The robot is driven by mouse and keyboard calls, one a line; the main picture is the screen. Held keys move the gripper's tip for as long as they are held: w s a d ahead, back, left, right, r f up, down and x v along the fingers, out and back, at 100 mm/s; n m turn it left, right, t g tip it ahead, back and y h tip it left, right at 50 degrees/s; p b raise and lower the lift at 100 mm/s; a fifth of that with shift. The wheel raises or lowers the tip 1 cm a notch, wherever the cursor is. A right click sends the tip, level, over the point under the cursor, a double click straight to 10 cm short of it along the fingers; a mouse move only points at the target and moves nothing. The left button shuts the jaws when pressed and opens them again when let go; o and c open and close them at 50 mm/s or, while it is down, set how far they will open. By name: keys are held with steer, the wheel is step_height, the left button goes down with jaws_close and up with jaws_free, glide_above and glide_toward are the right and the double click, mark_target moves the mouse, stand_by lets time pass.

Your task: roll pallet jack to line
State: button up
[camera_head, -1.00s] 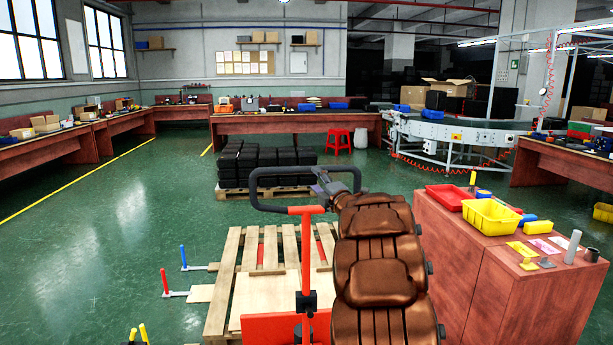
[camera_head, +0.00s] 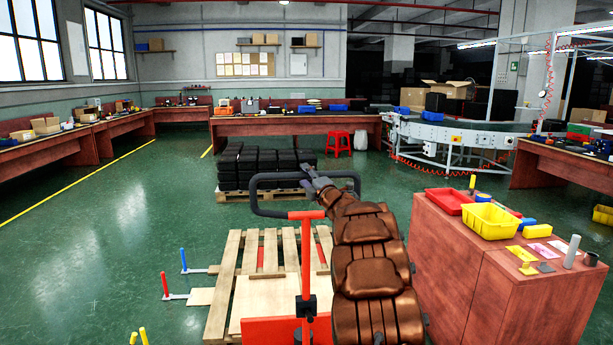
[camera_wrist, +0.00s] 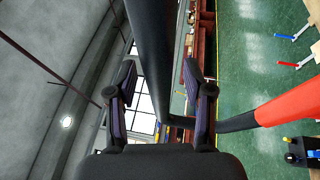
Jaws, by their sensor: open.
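The pallet jack (camera_head: 307,258) has an orange post and base with a black loop handle (camera_head: 268,211). It stands in front of me at a wooden pallet (camera_head: 236,268). My gripper (camera_head: 309,172) is at the far top bar of the handle, right of its middle. In the wrist view the black bar (camera_wrist: 150,55) runs between the two spread fingers of my gripper (camera_wrist: 160,88). The fingers are open and not closed on it. Part of the pallet is hidden behind the jack and my arm.
A yellow floor line (camera_head: 82,178) runs along the left. A pallet with black crates (camera_head: 262,168) stands ahead. A red cabinet (camera_head: 455,250) is close on the right, and the curved conveyor (camera_head: 440,130) is behind it. The green floor at left is mostly free.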

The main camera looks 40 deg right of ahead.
steer(key=shift+w, duration=0.1)
steer(key=shift+c, duration=0.5)
jaws_close()
